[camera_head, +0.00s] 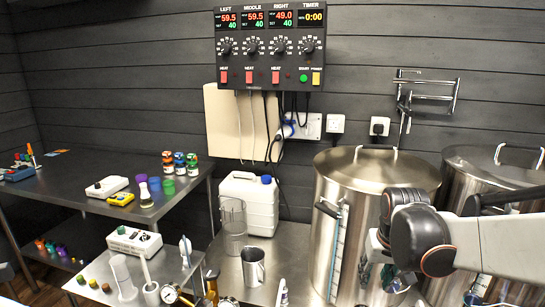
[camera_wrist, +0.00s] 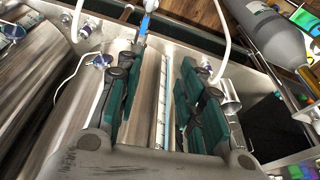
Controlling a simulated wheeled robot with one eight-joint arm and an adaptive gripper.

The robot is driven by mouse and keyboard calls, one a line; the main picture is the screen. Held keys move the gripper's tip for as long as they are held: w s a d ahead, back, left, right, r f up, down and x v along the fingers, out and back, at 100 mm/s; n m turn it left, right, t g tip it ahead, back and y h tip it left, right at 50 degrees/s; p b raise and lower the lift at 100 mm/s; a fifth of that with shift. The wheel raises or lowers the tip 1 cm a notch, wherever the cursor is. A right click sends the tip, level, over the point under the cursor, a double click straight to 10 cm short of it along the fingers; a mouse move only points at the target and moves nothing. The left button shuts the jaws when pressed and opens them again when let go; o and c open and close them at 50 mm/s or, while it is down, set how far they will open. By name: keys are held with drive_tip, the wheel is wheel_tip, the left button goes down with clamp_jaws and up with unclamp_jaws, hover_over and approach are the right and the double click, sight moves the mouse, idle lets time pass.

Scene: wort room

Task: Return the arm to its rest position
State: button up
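My arm (camera_head: 480,245) reaches in from the right in the head view, in front of the steel kettles. My gripper (camera_head: 375,262) points down beside the right side of the nearer kettle (camera_head: 350,190) and is partly hidden by the wrist. In the wrist view my gripper (camera_wrist: 157,75) has its two dark fingers with green pads set well apart. Nothing is held between them. A steel surface with a pale scale strip shows through the gap. I cannot tell whether the gripper touches the kettle.
A second kettle (camera_head: 465,170) stands behind the arm. A control panel (camera_head: 270,45) hangs on the wall. A white canister (camera_head: 248,200), a steel cup (camera_head: 253,265) and a clear cylinder (camera_head: 233,225) stand left of the kettles. The left table (camera_head: 75,180) holds small instruments and bottles.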

drive_tip(key=s+a+r+t, duration=0.2)
drive_tip(key=s, duration=0.6)
drive_tip(key=s+a+r+n+t, duration=0.1)
drive_tip(key=s+a+r+t, duration=0.1)
drive_tip(key=s, duration=0.7)
drive_tip(key=shift+s+a+r, duration=0.15)
drive_tip(key=shift+a+r, duration=0.45)
drive_tip(key=shift+r, duration=0.1)
